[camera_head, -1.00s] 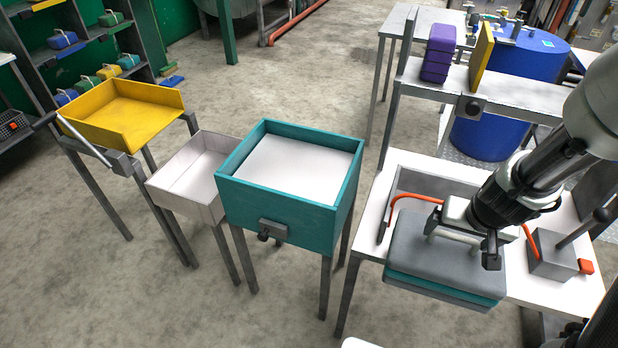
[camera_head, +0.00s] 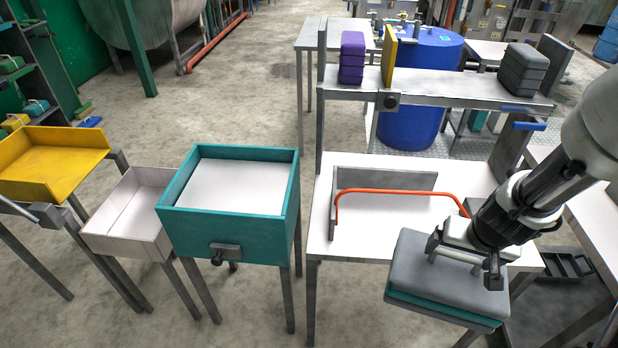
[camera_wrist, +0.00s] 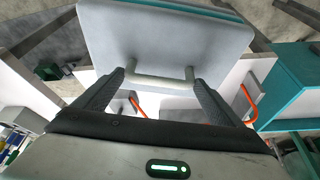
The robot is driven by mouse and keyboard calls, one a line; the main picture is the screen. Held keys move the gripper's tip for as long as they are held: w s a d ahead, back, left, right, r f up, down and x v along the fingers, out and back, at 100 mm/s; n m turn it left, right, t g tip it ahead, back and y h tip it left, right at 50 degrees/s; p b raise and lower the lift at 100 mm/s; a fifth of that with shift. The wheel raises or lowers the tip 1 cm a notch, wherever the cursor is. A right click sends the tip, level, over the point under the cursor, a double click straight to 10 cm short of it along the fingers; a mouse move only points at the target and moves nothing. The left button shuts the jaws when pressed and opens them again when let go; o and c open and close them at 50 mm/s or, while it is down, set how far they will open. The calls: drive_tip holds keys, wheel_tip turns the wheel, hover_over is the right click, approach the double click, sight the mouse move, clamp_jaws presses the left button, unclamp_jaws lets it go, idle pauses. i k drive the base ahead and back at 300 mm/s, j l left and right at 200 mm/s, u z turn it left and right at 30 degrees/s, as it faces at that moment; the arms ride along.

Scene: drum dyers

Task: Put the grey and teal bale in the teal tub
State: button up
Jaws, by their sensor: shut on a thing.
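The grey and teal bale (camera_head: 445,275) is a flat block with a grey top and a teal band round its lower side. My gripper (camera_head: 455,252) is shut on the pale bar handle on its top. The bale hangs tilted at the front edge of the white table. In the wrist view the handle (camera_wrist: 160,82) lies between my two fingers and the bale's grey face (camera_wrist: 165,35) fills the top. The teal tub (camera_head: 230,232) stands left of the table, open at the top, with a bare white floor. It also shows at the right of the wrist view (camera_wrist: 295,85).
The white table (camera_head: 345,228) carries a grey fixture with an orange tube (camera_head: 400,191). Behind it a shelf (camera_head: 440,88) holds a purple bale (camera_head: 352,58), a yellow divider (camera_head: 389,56) and a dark grey bale (camera_head: 523,72). A white tub (camera_head: 125,240) and a yellow tub (camera_head: 30,180) stand further left.

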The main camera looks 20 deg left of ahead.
sight(230, 199)
drive_tip(key=j+z, duration=0.15)
drive_tip(key=z, duration=0.65)
drive_tip(key=k+j, duration=0.25)
drive_tip(key=j, duration=0.15)
drive_tip(key=k+j, duration=0.25)
drive_tip(key=j, duration=0.15)
drive_tip(key=k+j, duration=0.25)
drive_tip(key=j, duration=0.2)
drive_tip(key=k+j, duration=0.25)
drive_tip(key=j, duration=0.15)
drive_tip(key=k+j, duration=0.25)
drive_tip(key=j, duration=0.15)
drive_tip(key=k+j, duration=0.25)
drive_tip(key=j, duration=0.15)
drive_tip(key=i, duration=0.95)
